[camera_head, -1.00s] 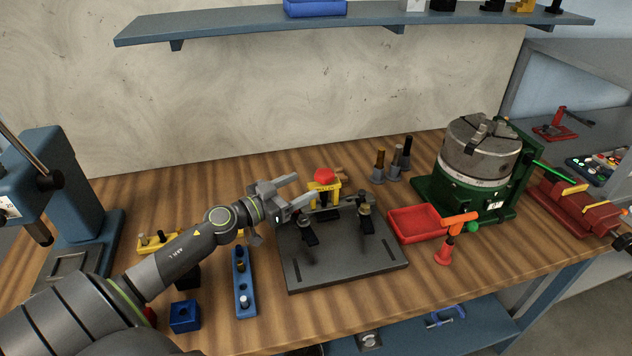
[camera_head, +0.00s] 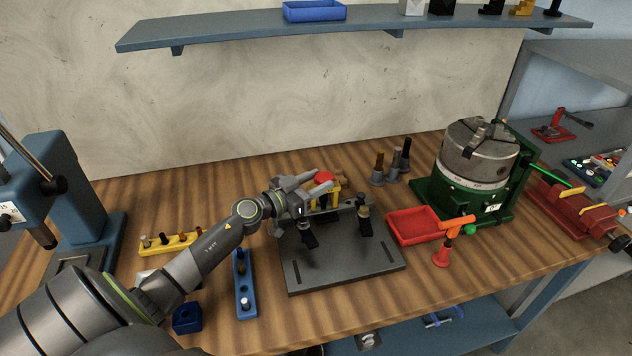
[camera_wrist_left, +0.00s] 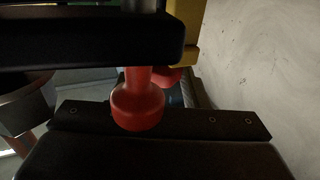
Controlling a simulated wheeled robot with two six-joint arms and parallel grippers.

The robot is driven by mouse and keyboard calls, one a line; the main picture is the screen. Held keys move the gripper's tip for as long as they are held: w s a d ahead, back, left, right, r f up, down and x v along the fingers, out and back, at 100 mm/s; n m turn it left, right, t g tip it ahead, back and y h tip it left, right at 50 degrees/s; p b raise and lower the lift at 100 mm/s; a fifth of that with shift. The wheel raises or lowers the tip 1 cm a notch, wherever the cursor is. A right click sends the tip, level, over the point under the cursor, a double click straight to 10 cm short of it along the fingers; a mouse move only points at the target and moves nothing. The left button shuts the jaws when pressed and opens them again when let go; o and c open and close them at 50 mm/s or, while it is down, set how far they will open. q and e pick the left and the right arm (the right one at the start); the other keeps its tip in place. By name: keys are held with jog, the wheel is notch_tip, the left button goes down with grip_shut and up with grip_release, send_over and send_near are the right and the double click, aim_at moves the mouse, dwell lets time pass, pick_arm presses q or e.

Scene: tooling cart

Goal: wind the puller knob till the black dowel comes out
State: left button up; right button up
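The yellow puller (camera_head: 335,193) stands at the back of the dark fixture plate (camera_head: 345,268). Its red knob (camera_head: 324,178) is on top, partly covered by my fingers. My left gripper (camera_head: 318,183) is at the knob, coming from the left. In the left wrist view the red knob (camera_wrist_left: 138,106) shows between the two dark fingers, with a gap between them, so the gripper looks open. Part of the yellow puller frame (camera_wrist_left: 186,40) shows behind. I cannot make out the black dowel. My right gripper is not in view.
Two black clamps stand on the plate. A red tray (camera_head: 413,225) and a red stand with an orange top (camera_head: 443,255) are to the right, beside a green-based chuck (camera_head: 480,155). A blue pin rack (camera_head: 244,285) and a yellow rack (camera_head: 170,243) are to the left.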

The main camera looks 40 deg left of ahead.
pick_arm(q)
jog(key=c, duration=0.3)
jog(key=shift+h, duration=0.3)
jog(key=shift+a+f+m+g+h+b, duration=0.15)
jog(key=shift+m+g+h+b, duration=0.15)
jog(key=shift+m+h+b, duration=0.2)
jog(key=m+h, duration=0.1)
jog(key=m+g+h, duration=0.1)
jog(key=m+g+h+b, duration=0.1)
jog(key=h, duration=0.1)
jog(key=shift+w+a, duration=0.25)
jog(key=shift+a, duration=0.05)
jog(key=shift+w+a+m+g+h+b, duration=0.15)
jog(key=shift+m+g+h+b, duration=1.15)
jog(key=shift+g+h, duration=0.2)
